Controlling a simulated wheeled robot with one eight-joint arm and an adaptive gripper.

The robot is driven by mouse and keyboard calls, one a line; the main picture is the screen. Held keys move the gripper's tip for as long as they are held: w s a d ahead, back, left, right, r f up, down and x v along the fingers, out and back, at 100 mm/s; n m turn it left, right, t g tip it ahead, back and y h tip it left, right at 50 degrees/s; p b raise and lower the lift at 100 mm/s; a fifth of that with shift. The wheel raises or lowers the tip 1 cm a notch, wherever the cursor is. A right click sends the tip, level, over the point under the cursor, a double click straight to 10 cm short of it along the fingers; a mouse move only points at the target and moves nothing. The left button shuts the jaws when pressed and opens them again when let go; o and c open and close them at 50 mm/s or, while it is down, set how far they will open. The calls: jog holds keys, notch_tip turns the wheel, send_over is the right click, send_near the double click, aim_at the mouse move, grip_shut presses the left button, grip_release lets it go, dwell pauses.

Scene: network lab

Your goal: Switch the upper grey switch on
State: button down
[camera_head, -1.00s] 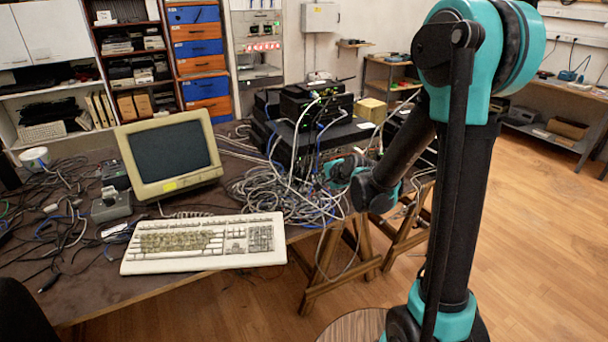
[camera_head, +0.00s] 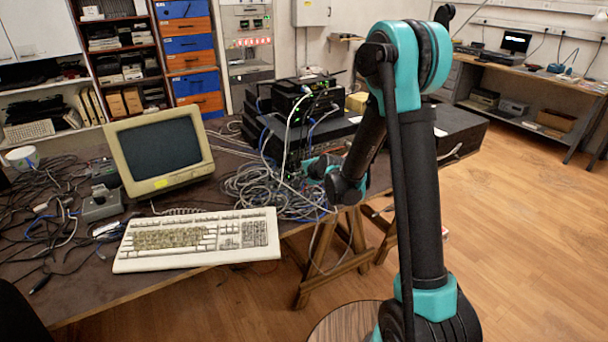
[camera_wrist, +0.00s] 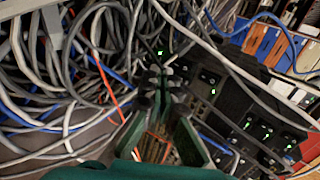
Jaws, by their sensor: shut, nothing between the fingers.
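In the head view a stack of black network devices (camera_head: 305,100) with small green lights stands on the table's right part. I cannot make out an upper grey switch for certain. In the wrist view the black devices (camera_wrist: 240,85) show green lights at right. My gripper (camera_wrist: 162,78) is shut and empty, its dark fingertips together in front of the cables and close to the devices. Whether it touches anything I cannot tell. In the head view my wrist end is by the front of the stack, and the fingertips are not clearly seen there.
A monitor (camera_head: 160,150), a keyboard (camera_head: 195,240) and a grey box (camera_head: 101,205) stand to the left. A wide black case (camera_head: 455,135) is behind my arm. Floor at right is clear.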

aim_at(289, 171)
jog(key=shift+w+a+f, duration=0.15)
jog(key=shift+w+a, duration=0.45)
jog(key=shift+w, duration=0.25)
jog(key=shift+w+a+f, duration=0.15)
jog(key=shift+w+a, duration=0.4)
jog(key=shift+w, duration=0.3)
jog(key=shift+w+a+f, duration=0.15)
jog(key=shift+w, duration=0.1)
jog(key=shift+r, duration=0.8)
